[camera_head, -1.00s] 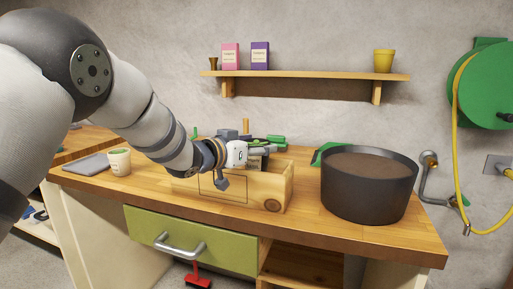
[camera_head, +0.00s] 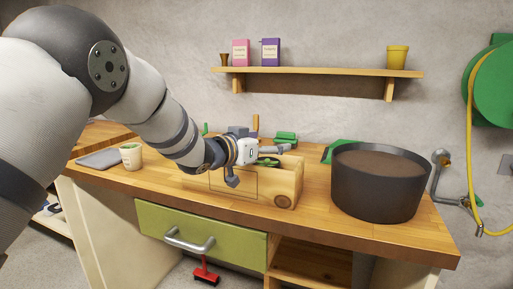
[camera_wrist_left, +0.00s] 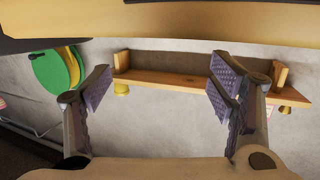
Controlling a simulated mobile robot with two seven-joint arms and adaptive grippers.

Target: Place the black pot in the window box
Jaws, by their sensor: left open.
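The wooden window box (camera_head: 288,187) stands on the workbench in the head view, with a round mark on its front. A small green plant (camera_head: 267,162) shows inside its right part; whether it stands in a black pot is hidden. A large black round pot (camera_head: 375,191) full of brown soil stands upright on the bench, right of the box and apart from it. My left gripper (camera_head: 256,165) is over the box's front wall, close to the plant. In the left wrist view its fingers (camera_wrist_left: 162,88) are wide apart with nothing between them. My right gripper is out of view.
A white cup (camera_head: 131,157) and a grey flat thing (camera_head: 99,159) are at the bench's left. Green items (camera_head: 285,137) lie behind the box. A wall shelf (camera_head: 320,73) holds packets and a yellow pot (camera_head: 397,57). A hose reel (camera_head: 492,90) hangs at right.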

